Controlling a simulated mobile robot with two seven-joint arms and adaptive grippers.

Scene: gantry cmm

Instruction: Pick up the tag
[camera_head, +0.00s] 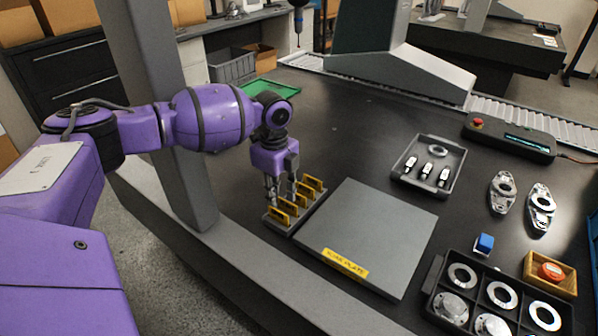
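Several yellow tags stand in a row in a small grey rack (290,226) on the dark table. The nearest tag (279,216) is at the rack's front end, and the farthest tag (313,183) is at its back end. My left gripper (282,195) points down over the rack, its fingers apart and low among the tags. I cannot tell whether the fingers touch a tag. My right gripper is not in view.
A grey plate (370,235) with a yellow label lies right of the rack. A grey upright (165,110) stands left of the rack.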

